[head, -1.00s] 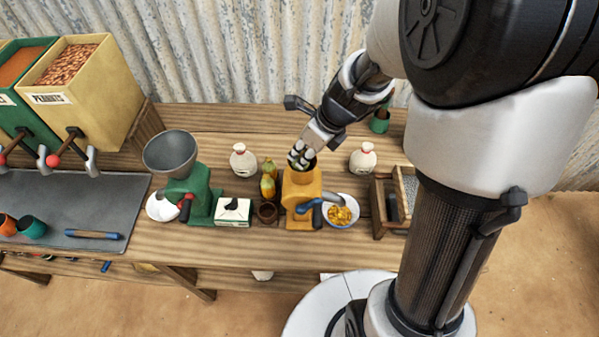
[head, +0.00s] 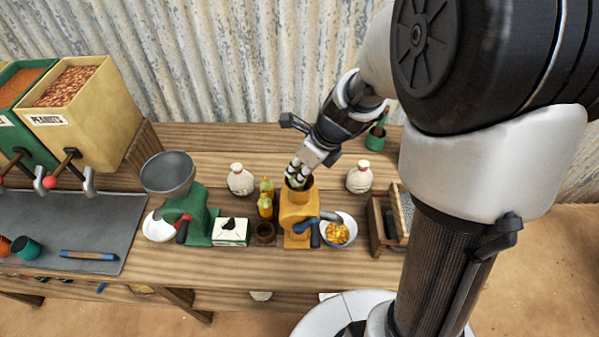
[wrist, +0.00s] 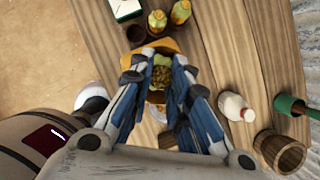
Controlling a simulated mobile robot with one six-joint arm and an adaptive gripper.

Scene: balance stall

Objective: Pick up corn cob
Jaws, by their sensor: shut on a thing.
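My gripper (head: 298,178) is at the open top of the orange hand-cranked mill (head: 298,215). In the wrist view its fingers (wrist: 155,78) close around a yellow-green piece that looks like a corn cob (wrist: 162,60). The fingers hide much of it, and I cannot tell how deep it sits in the mill's mouth. Two more upright yellow cob-like things with green tops (head: 265,205) stand left of the mill; they also show at the top of the wrist view (wrist: 180,12).
A bowl of yellow kernels (head: 338,232) stands right of the mill. A small brown cup (head: 264,233), a white box (head: 231,232) and a green mill (head: 200,215) are left. White bottles (head: 240,180) (head: 359,177) stand behind. A wooden tray (head: 381,235) is at right.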

